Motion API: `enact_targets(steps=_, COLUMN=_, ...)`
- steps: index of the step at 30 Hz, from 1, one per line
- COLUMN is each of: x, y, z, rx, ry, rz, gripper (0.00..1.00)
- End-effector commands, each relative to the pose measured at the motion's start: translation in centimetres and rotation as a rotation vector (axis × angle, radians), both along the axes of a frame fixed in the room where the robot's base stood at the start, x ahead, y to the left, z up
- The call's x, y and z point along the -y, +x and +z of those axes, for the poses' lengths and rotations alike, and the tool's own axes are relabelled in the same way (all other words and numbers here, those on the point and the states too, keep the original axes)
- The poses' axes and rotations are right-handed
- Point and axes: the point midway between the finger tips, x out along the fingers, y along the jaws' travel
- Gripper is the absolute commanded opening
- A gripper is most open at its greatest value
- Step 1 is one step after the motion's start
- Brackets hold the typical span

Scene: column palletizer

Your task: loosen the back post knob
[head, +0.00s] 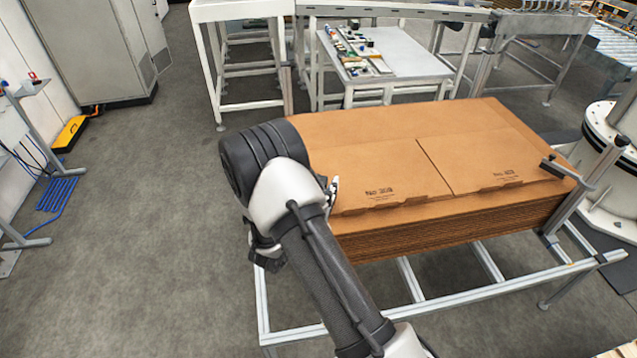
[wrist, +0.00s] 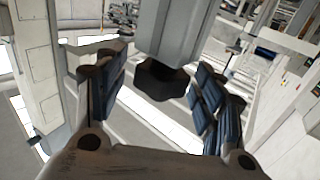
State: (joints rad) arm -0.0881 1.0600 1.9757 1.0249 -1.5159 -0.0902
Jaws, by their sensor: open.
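A dark, lobed knob (wrist: 160,80) sits at the lower end of a grey post (wrist: 178,28) in the wrist view. My gripper (wrist: 162,66) is open, with one blue-padded finger on each side of the knob. Gaps show between both pads and the knob, so I see no contact. In the head view my arm hides most of the gripper and the knob. A slim grey post (head: 287,92) stands at the back left corner of the cardboard stack.
A stack of flat brown cardboard (head: 440,222) lies on a light metal frame (head: 470,296). Another post with a crossbar (head: 566,172) stands at its right end. A small table with parts (head: 410,58) is behind. The grey floor on the left (head: 120,220) is clear.

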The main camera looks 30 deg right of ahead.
Motion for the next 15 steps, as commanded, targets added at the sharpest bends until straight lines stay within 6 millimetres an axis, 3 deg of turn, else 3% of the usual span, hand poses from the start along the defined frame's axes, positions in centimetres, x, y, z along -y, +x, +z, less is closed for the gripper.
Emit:
enact_targets(steps=8, x=-1.7, y=-1.1, z=-0.1, rx=-0.003, ry=0.0, rz=0.004, gripper=0.63)
enact_targets(steps=15, x=-5.9, y=-4.1, z=0.0, rx=-0.002, ry=0.0, rz=0.006, gripper=0.63)
